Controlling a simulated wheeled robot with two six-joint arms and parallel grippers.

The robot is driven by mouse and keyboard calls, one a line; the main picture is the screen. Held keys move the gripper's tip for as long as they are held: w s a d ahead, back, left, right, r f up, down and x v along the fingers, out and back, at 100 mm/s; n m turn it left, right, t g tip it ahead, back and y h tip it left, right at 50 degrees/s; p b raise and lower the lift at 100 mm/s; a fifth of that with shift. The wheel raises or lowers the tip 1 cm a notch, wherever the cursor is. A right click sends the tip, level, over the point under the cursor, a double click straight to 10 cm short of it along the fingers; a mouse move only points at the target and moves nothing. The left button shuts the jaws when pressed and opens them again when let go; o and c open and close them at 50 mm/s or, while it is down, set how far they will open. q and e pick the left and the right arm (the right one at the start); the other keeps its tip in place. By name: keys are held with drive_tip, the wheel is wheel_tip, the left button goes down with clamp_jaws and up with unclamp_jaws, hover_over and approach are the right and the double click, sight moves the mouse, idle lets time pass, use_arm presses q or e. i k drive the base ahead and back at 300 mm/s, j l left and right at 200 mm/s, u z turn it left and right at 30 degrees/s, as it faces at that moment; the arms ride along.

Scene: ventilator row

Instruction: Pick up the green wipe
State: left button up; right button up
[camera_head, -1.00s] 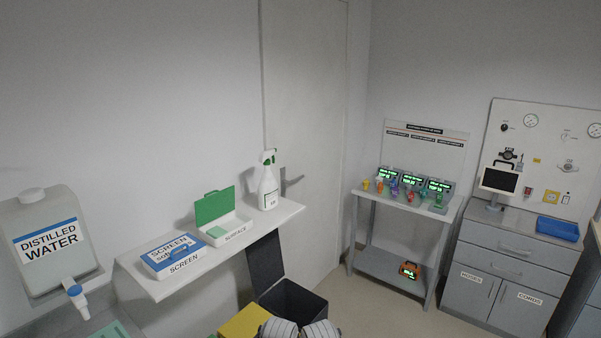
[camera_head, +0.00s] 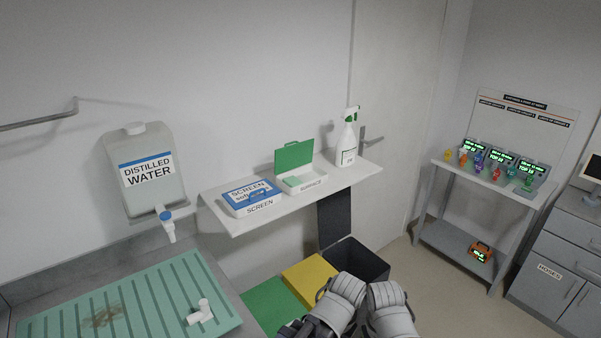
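The green wipe (camera_head: 293,181) shows as a small light-green patch inside the open white SURFACE box (camera_head: 308,185), whose green lid (camera_head: 294,157) stands up at the back. The box sits on the white wall shelf (camera_head: 240,227). Grey rounded links of my two arms show at the bottom centre, close together, below and in front of the shelf. My gripper fingers are not visible, and nothing of mine touches the wipe or its box.
A blue-and-white SCREEN box (camera_head: 252,197) is left of the SURFACE box; a spray bottle (camera_head: 347,142) is right of it. Below are a black bin (camera_head: 362,262) and a yellow lid (camera_head: 310,276). A distilled water tank (camera_head: 149,178) and green drain mat (camera_head: 150,290) lie left.

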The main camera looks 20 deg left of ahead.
sight(292, 182)
drive_tip(key=u, duration=1.55)
drive_tip(key=l, duration=0.75)
drive_tip(key=k+l+z, duration=0.1)
drive_tip(key=l, duration=0.7)
drive_tip(key=i+l, duration=0.55)
drive_tip(key=k+l+z, duration=0.05)
